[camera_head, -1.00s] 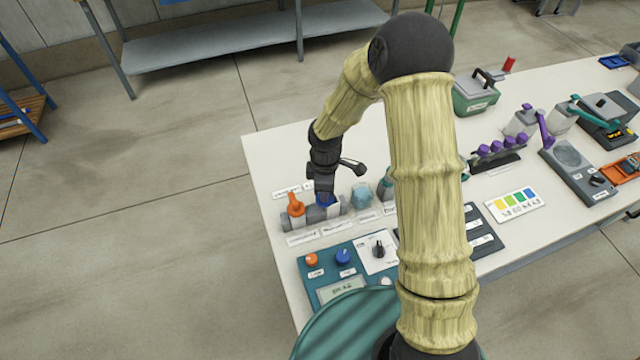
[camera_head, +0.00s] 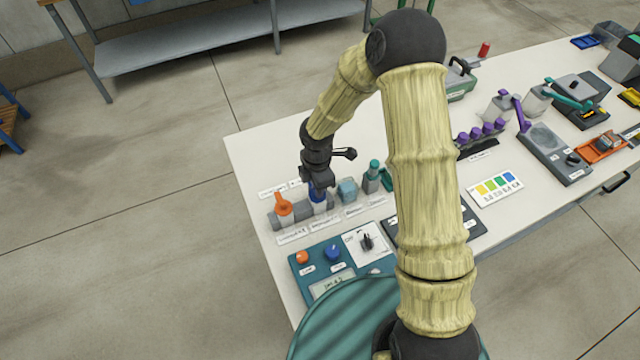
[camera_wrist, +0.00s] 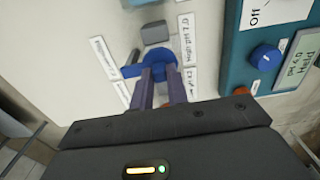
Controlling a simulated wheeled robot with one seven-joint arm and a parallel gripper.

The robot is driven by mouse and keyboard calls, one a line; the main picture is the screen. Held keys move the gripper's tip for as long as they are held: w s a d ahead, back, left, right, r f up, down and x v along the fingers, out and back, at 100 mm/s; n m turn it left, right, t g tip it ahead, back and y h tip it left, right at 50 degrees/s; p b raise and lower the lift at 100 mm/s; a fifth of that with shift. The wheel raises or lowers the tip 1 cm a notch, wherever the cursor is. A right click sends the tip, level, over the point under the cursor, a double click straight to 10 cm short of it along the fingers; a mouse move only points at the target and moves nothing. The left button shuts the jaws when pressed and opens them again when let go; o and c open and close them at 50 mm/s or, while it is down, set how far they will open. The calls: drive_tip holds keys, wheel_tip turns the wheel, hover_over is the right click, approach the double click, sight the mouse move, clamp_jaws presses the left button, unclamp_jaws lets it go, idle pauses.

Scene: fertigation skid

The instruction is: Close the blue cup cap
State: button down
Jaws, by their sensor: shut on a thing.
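The blue cup cap (camera_head: 317,195) is on a cup in the row at the table's left end, beside the orange cap (camera_head: 284,207). My gripper (camera_head: 319,188) reaches down onto it from above and hides most of it in the head view. In the wrist view the blue cap (camera_wrist: 157,59) shows as a round top with a flat tab pointing left. The two fingers of my gripper (camera_wrist: 161,78) are at its near side, shut on it. The fingers hide part of the cap, and I cannot tell how far it is closed.
A pale blue block (camera_head: 347,190) and a teal-topped bottle (camera_head: 372,175) stand close on the right. Labels lie in front of the row. A teal control panel with a blue knob (camera_head: 333,251) is nearer. The table's left edge is close by.

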drive_tip(key=shift+w, duration=0.1)
drive_tip(key=c, duration=1.4)
unclamp_jaws()
drive_tip(key=shift+o, duration=0.2)
wheel_tip(320, 180, up, 18)
drive_tip(key=shift+f, duration=0.25)
drive_tip(key=s+d+m+t, duration=0.1)
drive_tip(key=s+d+m, duration=0.5)
drive_tip(key=m, duration=0.5)
drive_tip(key=s+d+r+m+t, duration=0.1)
drive_tip(key=s+d+m, duration=0.6)
drive_tip(key=d+m, duration=0.3)
drive_tip(key=shift+d+m+t, duration=0.15)
drive_tip(key=shift+m+t, duration=0.15)
drive_tip(key=shift+m, duration=0.7)
